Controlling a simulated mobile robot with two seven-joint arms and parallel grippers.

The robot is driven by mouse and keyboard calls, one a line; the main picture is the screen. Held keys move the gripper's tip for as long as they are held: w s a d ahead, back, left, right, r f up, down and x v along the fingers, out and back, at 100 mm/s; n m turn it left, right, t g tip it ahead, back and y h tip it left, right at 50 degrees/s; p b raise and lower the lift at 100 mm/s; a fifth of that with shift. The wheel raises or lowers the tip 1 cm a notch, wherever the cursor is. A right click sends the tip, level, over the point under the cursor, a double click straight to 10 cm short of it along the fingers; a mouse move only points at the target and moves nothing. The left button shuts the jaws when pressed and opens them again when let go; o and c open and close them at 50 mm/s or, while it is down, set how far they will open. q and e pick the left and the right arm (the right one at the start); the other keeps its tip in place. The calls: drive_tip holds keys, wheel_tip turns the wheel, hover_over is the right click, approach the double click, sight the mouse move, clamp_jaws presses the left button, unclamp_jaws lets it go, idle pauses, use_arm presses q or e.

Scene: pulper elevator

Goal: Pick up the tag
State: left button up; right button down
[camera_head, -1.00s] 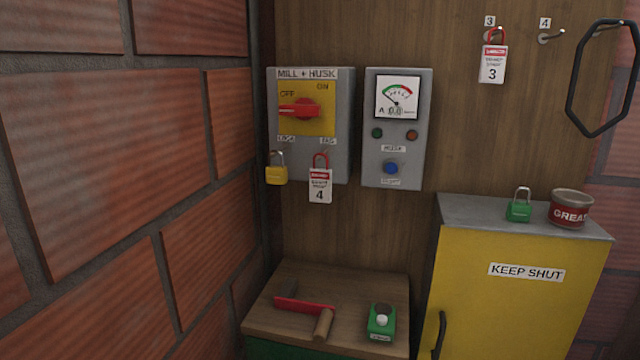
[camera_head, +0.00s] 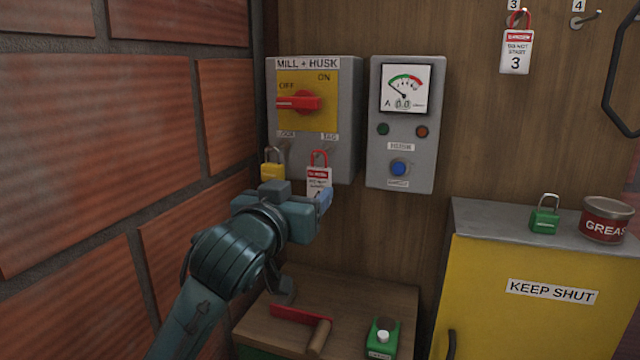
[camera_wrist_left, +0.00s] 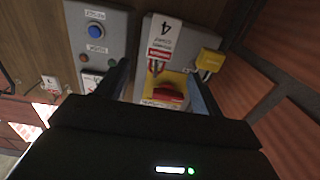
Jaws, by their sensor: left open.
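Another tag, marked 3 (camera_head: 516,52), hangs on a hook at upper right. My right gripper is not in view.
A yellow padlock (camera_head: 272,172) hangs close left of the tag. A meter box (camera_head: 402,150) is right of it. A brick wall (camera_head: 130,120) stands close on the left.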

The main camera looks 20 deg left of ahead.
sight(318, 179)
use_arm(q)
drive_tip(key=w+p, duration=0.1)
drive_tip(key=w, duration=0.5)
drive_tip(key=w+p, duration=0.1)
drive_tip(key=w, duration=0.4)
drive_tip(key=shift+w+d+f, duration=0.2)
drive_tip(key=shift+w, duration=0.2)
drive_tip(key=c, duration=1.1)
